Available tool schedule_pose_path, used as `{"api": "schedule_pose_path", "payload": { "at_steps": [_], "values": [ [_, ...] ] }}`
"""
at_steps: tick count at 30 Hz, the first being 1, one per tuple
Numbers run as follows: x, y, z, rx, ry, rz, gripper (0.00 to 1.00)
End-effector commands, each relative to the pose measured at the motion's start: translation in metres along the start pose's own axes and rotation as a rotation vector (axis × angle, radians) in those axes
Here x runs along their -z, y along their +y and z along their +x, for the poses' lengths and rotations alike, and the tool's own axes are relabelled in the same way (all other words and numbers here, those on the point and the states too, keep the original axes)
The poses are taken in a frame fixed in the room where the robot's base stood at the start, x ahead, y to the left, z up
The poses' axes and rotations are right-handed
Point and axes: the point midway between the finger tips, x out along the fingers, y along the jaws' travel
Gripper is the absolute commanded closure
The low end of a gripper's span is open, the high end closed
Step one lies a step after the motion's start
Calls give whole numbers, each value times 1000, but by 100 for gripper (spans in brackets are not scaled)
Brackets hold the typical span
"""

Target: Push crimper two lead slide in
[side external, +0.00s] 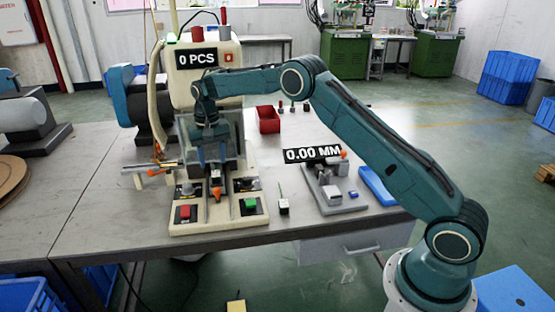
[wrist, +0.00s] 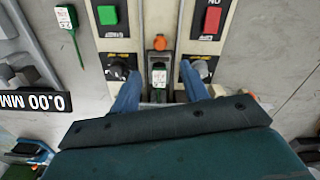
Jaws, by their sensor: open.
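The crimper (side external: 204,75) is a cream machine with a "0 PCS" display. Its lead slide (side external: 216,180) is a dark grey carriage with an orange knob (side external: 217,194), sitting between two rails at the front. In the wrist view the orange knob (wrist: 160,44) is at the top middle, and a green and white lead piece (wrist: 158,78) lies in the slide. My gripper (wrist: 158,88) is open, its blue fingers on either side of the slide, apart from it. In the side view my gripper (side external: 212,160) is low in front of the machine, partly hiding the slide's rear.
Red (side external: 185,212) and green (side external: 250,204) buttons flank the rails. A similar lead piece (side external: 283,206) lies on the table to the right. Beyond it are a grey gauge with a "0.00 MM" display (side external: 312,154) and a blue tray (side external: 377,186). A red bin (side external: 268,119) stands behind.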

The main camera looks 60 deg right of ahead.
Motion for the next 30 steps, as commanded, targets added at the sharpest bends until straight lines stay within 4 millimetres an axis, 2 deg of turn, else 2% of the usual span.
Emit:
{"api": "schedule_pose_path", "payload": {
  "at_steps": [3,9,24,30],
  "values": [
    [1,0,-17,1,3,0,55],
    [1,0,-34,1,2,1,55],
    [0,0,-39,1,2,-1,55],
    [-7,2,-55,7,16,-15,55]
  ]
}}
